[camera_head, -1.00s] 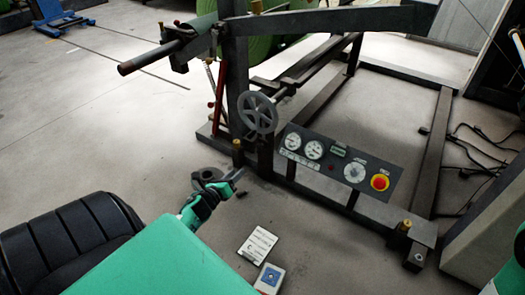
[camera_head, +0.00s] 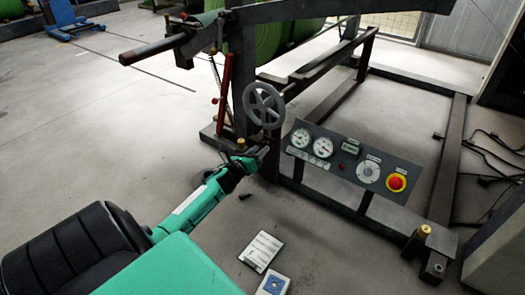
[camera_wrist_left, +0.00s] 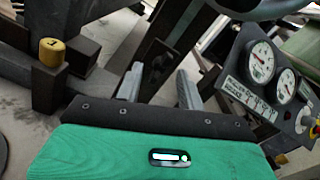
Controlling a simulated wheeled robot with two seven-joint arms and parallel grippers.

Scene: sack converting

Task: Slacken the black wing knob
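I cannot make out the black wing knob for certain. A dark post with a slot-like mark (camera_wrist_left: 158,66) stands between and beyond my left fingers in the left wrist view, and any knob there blends into the dark frame. My left gripper (camera_head: 262,153) reaches the machine's front post just below the grey handwheel (camera_head: 280,111). In the left wrist view my left gripper (camera_wrist_left: 157,86) has its two fingers clearly apart, with nothing visibly held between them. My right gripper is in neither view.
The gauge panel (camera_head: 340,178) with a red stop button (camera_head: 396,183) is right of my left gripper. A yellow cap (camera_wrist_left: 51,50) stands left of the fingers. A white card (camera_head: 261,251) and a blue-marked box (camera_head: 272,283) lie on the floor. Floor at left is open.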

